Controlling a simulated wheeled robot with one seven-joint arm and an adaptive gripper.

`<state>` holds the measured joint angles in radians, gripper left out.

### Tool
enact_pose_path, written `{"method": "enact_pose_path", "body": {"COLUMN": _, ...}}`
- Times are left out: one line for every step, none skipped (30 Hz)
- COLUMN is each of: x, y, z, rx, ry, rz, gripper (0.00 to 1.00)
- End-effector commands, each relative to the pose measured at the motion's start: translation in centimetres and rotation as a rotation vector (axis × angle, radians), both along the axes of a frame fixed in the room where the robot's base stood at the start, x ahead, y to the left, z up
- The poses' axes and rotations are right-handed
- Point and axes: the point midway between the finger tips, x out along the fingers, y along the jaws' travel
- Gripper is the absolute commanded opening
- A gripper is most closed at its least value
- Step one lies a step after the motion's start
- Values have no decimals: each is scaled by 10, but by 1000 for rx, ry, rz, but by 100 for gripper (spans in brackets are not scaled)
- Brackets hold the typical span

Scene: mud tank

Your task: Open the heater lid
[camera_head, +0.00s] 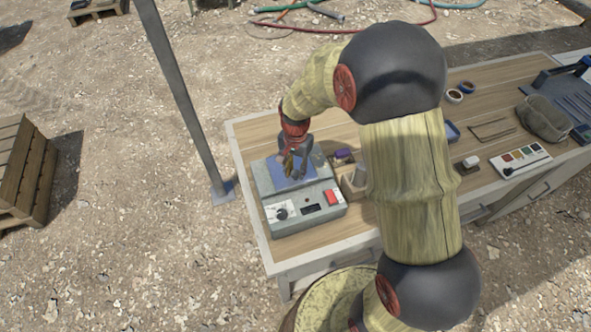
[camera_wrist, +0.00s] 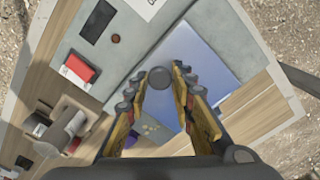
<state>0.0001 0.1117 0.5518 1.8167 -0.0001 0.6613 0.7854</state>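The heater (camera_head: 313,213) is a grey box at the near left corner of the table, with a dial, a dark display and a red switch on its front. Its flat blue lid (camera_head: 283,177) lies level on top and looks closed; the lid also shows in the wrist view (camera_wrist: 205,58). A round dark knob (camera_wrist: 160,77) sits on the lid. My gripper (camera_head: 292,170) is over the lid, pointing down. In the wrist view, my gripper (camera_wrist: 160,80) has its fingers apart on either side of the knob, with gaps visible; contact cannot be told.
The wooden table (camera_head: 246,125) extends right, holding a wooden holder (camera_head: 354,182), a colour-patch panel (camera_head: 520,160) and a dark basket (camera_head: 544,118). A metal post (camera_head: 180,95) stands left of the table. A barrel (camera_head: 328,302) stands in front. Open gravel lies left.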

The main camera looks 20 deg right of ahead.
Motion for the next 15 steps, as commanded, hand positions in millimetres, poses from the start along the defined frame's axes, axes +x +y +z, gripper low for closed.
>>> {"method": "enact_pose_path", "body": {"x": 0, "y": 0, "z": 0, "rx": 0, "ry": 0, "rz": 0, "gripper": 20}}
{"method": "enact_pose_path", "body": {"x": 0, "y": 0, "z": 0, "rx": 0, "ry": 0, "rz": 0, "gripper": 18}}
{"method": "enact_pose_path", "body": {"x": 0, "y": 0, "z": 0, "rx": 0, "ry": 0, "rz": 0, "gripper": 16}}
{"method": "enact_pose_path", "body": {"x": 0, "y": 0, "z": 0, "rx": 0, "ry": 0, "rz": 0, "gripper": 14}}
{"method": "enact_pose_path", "body": {"x": 0, "y": 0, "z": 0, "rx": 0, "ry": 0, "rz": 0, "gripper": 12}}
{"method": "enact_pose_path", "body": {"x": 0, "y": 0, "z": 0, "rx": 0, "ry": 0, "rz": 0, "gripper": 10}}
{"method": "enact_pose_path", "body": {"x": 0, "y": 0, "z": 0, "rx": 0, "ry": 0, "rz": 0, "gripper": 8}}
{"method": "enact_pose_path", "body": {"x": 0, "y": 0, "z": 0, "rx": 0, "ry": 0, "rz": 0, "gripper": 7}}
{"method": "enact_pose_path", "body": {"x": 0, "y": 0, "z": 0, "rx": 0, "ry": 0, "rz": 0, "gripper": 4}}
{"method": "enact_pose_path", "body": {"x": 0, "y": 0, "z": 0, "rx": 0, "ry": 0, "rz": 0, "gripper": 3}}
{"method": "enact_pose_path", "body": {"x": 0, "y": 0, "z": 0, "rx": 0, "ry": 0, "rz": 0, "gripper": 1}}
{"method": "enact_pose_path", "body": {"x": 0, "y": 0, "z": 0, "rx": 0, "ry": 0, "rz": 0, "gripper": 0}}
{"method": "enact_pose_path", "body": {"x": 0, "y": 0, "z": 0, "rx": 0, "ry": 0, "rz": 0, "gripper": 0}}
{"method": "enact_pose_path", "body": {"x": 0, "y": 0, "z": 0, "rx": 0, "ry": 0, "rz": 0, "gripper": 0}}
{"method": "enact_pose_path", "body": {"x": 0, "y": 0, "z": 0, "rx": 1, "ry": -1, "rz": 0, "gripper": 0}}
